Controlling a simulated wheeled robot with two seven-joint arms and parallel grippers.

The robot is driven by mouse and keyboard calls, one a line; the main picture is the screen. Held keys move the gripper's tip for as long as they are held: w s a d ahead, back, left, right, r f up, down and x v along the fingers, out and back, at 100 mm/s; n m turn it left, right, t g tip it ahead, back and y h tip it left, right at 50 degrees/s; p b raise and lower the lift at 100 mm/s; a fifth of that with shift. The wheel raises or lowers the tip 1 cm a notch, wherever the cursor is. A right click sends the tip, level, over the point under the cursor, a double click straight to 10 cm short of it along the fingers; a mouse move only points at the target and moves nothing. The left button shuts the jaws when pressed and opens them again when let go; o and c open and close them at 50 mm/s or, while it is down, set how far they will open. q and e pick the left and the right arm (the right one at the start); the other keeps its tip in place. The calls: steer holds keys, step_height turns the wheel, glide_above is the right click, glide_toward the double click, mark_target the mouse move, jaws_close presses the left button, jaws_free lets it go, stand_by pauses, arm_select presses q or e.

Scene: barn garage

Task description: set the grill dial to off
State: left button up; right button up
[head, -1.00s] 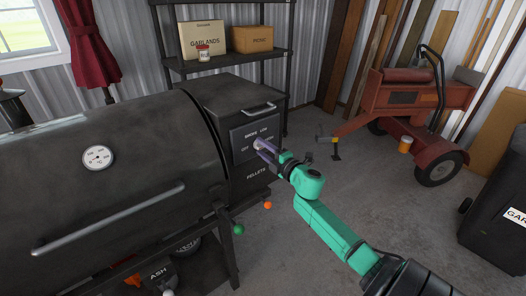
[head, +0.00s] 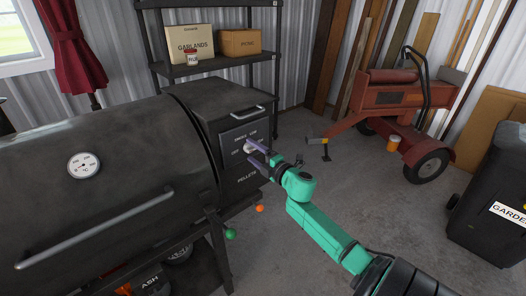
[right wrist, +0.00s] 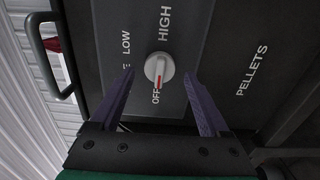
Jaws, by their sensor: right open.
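The grill dial (right wrist: 159,66) is a round white knob with a red mark, on the dark control panel of the black grill (head: 105,165). In the right wrist view its red mark points down, at the end of the dial by the word OFF. LOW and HIGH are readable above; another label is partly hidden by a finger. My right gripper (right wrist: 158,72) is open, with its purple fingers on either side of the dial and a gap to each. In the head view the dial (head: 250,148) shows small beside the fingertips. My left gripper is out of view.
The pellet box has a handle (head: 247,111) above the panel. Green (head: 230,234) and orange (head: 259,208) balls sit below it. A shelf (head: 215,67) with boxes stands behind. A red trailer (head: 400,100) and a black bin (head: 490,190) are at right, with open floor between.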

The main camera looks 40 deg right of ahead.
steer(key=s, duration=1.4)
steer(key=shift+s+a, duration=0.15)
steer(key=s+d+f+m+g+h+p, duration=0.1)
steer(key=s+f+m+g+p, duration=0.25)
steer(key=f, duration=1.05)
steer(key=s+f+m+g+h, duration=0.3)
steer(key=f+m, duration=0.4)
steer(key=f, duration=0.7)
steer(key=s+a+f+m+g+y+p, duration=0.1)
steer(key=s+a+f+m+g+y, duration=0.1)
steer(key=s+a+f+g, duration=0.3)
steer(key=s+a+f+m+g+y+p, duration=0.2)
steer(key=s+a+f+g, duration=0.3)
steer(key=s+a+f, duration=0.8)
steer(key=s+f+m, duration=0.1)
steer(key=s+f, duration=0.2)
steer(key=s, duration=0.4)
steer(key=shift+s, duration=0.25)
